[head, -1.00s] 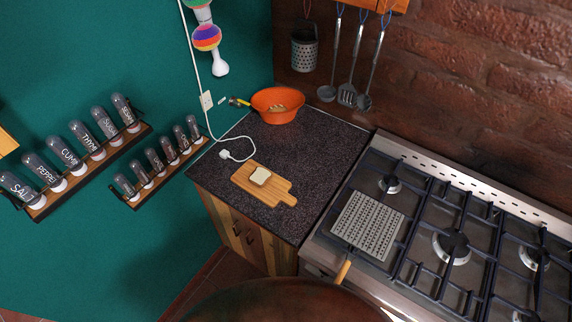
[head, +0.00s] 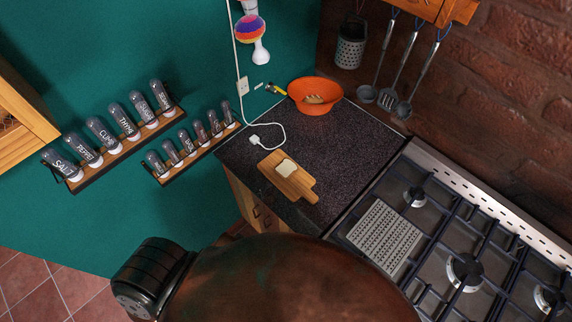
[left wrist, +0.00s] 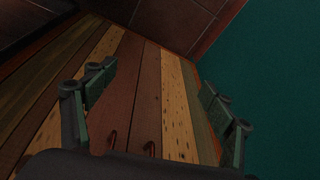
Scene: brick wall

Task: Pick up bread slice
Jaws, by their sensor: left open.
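A slice of white bread (head: 286,167) lies on a wooden cutting board (head: 302,188) with a handle, on the dark speckled counter. In the left wrist view my left gripper (left wrist: 158,90) is open and empty, its two fingers wide apart. It faces the striped wooden cabinet front (left wrist: 135,75), and no bread shows in that view. Neither gripper shows in the head view, though a dark part of my own body fills its lower middle.
An orange bowl (head: 315,97) stands at the counter's back corner. A white cable (head: 272,143) lies near the board. The gas stove (head: 450,240) with a perforated metal plate (head: 384,236) is to the right. Spice racks (head: 120,145) hang on the green wall. The counter right of the board is clear.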

